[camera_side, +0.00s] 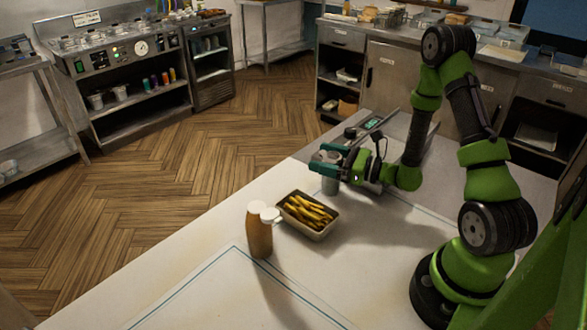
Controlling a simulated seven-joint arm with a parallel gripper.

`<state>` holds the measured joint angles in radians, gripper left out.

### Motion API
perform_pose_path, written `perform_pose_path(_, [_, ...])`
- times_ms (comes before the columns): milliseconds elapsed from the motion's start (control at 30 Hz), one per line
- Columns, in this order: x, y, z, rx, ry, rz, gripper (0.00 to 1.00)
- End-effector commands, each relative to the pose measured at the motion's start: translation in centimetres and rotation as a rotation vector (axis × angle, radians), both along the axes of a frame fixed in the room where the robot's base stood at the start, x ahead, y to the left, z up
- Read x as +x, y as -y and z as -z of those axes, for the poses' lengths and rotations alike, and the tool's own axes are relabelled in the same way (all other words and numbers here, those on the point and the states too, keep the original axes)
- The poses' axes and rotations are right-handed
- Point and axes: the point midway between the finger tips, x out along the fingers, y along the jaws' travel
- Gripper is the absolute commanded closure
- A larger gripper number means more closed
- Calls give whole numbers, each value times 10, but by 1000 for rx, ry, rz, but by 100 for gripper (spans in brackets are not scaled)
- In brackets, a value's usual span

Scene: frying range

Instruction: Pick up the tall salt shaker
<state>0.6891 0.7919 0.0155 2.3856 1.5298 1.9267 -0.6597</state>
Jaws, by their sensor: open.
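My gripper (332,158) is open at the far side of the white table, its teal fingers pointing left. A grey metallic cylinder (330,185), which looks like the tall salt shaker, stands upright right at the fingers. Its upper part is hidden by them. I cannot tell whether the fingers touch it or are on both sides of it. A tall brown bottle (260,238) with a white cap stands upright nearer the front, apart from my gripper.
A metal tray of fries (310,214) sits between the brown bottle and my gripper. A small white round piece (271,215) shows beside the bottle. A dark device with a lit display (373,122) lies behind my gripper. The front of the table (170,290) is clear.

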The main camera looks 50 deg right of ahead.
Motion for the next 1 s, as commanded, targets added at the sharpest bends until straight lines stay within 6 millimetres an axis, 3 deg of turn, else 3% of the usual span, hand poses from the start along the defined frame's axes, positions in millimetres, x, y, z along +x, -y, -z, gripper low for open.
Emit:
perform_pose_path(133, [0, 0, 0, 0, 0, 0, 22])
perform_pose_path(500, [0, 0, 0, 0, 0, -1, 79])
perform_pose_path(800, [0, 0, -2, -1, 1, -1, 80])
perform_pose_path(1000, [0, 0, -18, -4, 3, -3, 80])
